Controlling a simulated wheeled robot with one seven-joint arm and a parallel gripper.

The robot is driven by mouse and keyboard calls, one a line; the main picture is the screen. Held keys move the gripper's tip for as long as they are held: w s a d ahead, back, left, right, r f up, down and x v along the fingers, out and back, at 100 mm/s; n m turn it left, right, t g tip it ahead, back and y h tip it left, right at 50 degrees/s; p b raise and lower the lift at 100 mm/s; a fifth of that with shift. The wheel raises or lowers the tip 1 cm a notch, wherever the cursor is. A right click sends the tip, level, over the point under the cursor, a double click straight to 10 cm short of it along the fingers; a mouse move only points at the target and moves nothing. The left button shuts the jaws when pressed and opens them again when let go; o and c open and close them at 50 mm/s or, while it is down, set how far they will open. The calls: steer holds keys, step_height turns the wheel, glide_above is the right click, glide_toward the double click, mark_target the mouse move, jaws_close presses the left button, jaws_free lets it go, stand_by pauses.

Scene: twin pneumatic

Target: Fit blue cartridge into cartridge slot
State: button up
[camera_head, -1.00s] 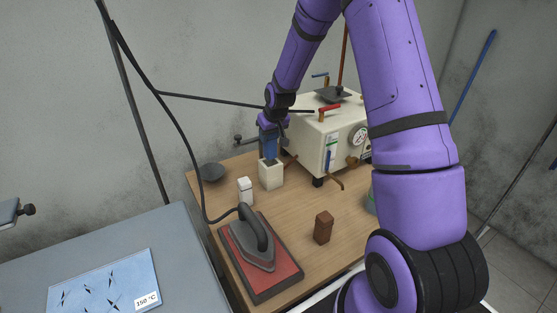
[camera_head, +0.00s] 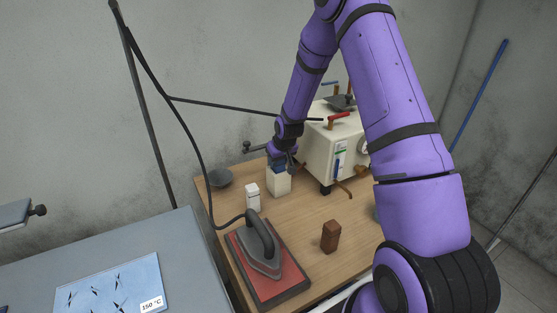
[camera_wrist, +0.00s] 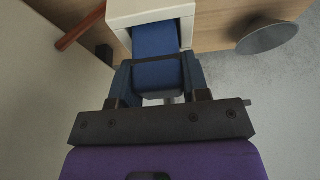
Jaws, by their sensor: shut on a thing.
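The blue cartridge (camera_wrist: 156,45) is in my gripper (camera_wrist: 157,75), which is shut on it in the wrist view. The cartridge's far end is inside the opening of the white cartridge slot block (camera_wrist: 120,13). In the head view the white block (camera_head: 278,184) stands on the wooden table, with my gripper (camera_head: 279,163) right above it. Only a short blue part of the cartridge (camera_head: 276,169) shows above the block's rim there. How deep its lower end sits is hidden.
A cream machine (camera_head: 325,150) with a gauge and red handle stands just right of the block. A small white bottle (camera_head: 253,197), an iron (camera_head: 262,250) on a red pad, a brown block (camera_head: 331,236) and a grey dish (camera_head: 220,177) are nearby.

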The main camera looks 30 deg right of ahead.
steer(key=o, duration=1)
